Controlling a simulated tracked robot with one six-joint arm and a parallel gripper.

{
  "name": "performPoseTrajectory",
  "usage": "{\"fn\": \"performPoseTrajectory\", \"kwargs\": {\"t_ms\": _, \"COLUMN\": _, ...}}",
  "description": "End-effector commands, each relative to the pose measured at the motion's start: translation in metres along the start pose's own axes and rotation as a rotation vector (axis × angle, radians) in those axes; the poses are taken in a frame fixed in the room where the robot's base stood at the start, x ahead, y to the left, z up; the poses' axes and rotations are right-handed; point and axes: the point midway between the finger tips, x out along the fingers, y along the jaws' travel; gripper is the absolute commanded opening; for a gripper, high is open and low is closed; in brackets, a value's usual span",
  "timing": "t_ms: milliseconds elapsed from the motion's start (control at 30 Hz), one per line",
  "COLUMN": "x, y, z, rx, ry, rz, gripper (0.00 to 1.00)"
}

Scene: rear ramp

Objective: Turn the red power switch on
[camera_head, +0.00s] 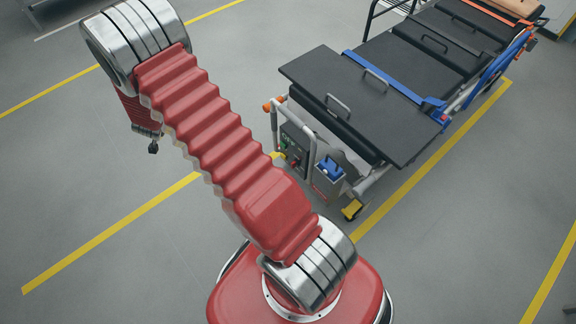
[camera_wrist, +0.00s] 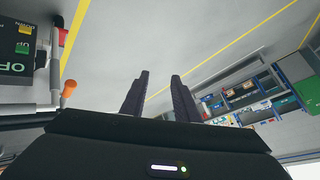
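A dark control panel (camera_head: 296,146) is fixed to the near end of the stretcher. A tiny red spot shows on its lower part in the head view, too small to identify surely as the power switch. In the head view, the arm's end hangs left of the stretcher, well apart from the panel.
The black stretcher (camera_head: 420,50) has grey rails and an orange-tipped handle (camera_wrist: 68,92) near the panel. A blue-topped box (camera_head: 329,172) hangs beside the panel. Grey floor with yellow lines (camera_head: 110,232) is free on the left. Stocked shelves (camera_wrist: 250,98) stand farther off.

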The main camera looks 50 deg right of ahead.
Motion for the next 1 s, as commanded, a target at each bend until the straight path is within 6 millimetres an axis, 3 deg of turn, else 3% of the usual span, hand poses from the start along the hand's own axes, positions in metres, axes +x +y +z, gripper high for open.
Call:
{"fn": "performPoseTrajectory", "kwargs": {"t_ms": 200, "x": 0.050, "y": 0.063, "z": 0.014, "rx": 0.055, "ry": 0.097, "rz": 0.134, "gripper": 0.28}}
{"fn": "performPoseTrajectory", "kwargs": {"t_ms": 500, "x": 0.096, "y": 0.162, "z": 0.033, "rx": 0.104, "ry": 0.245, "rz": 0.327, "gripper": 0.28}}
{"fn": "performPoseTrajectory", "kwargs": {"t_ms": 733, "x": 0.113, "y": 0.246, "z": 0.052, "rx": 0.113, "ry": 0.364, "rz": 0.484, "gripper": 0.28}}
{"fn": "performPoseTrajectory", "kwargs": {"t_ms": 1000, "x": 0.110, "y": 0.346, "z": 0.077, "rx": 0.093, "ry": 0.509, "rz": 0.674, "gripper": 0.28}}
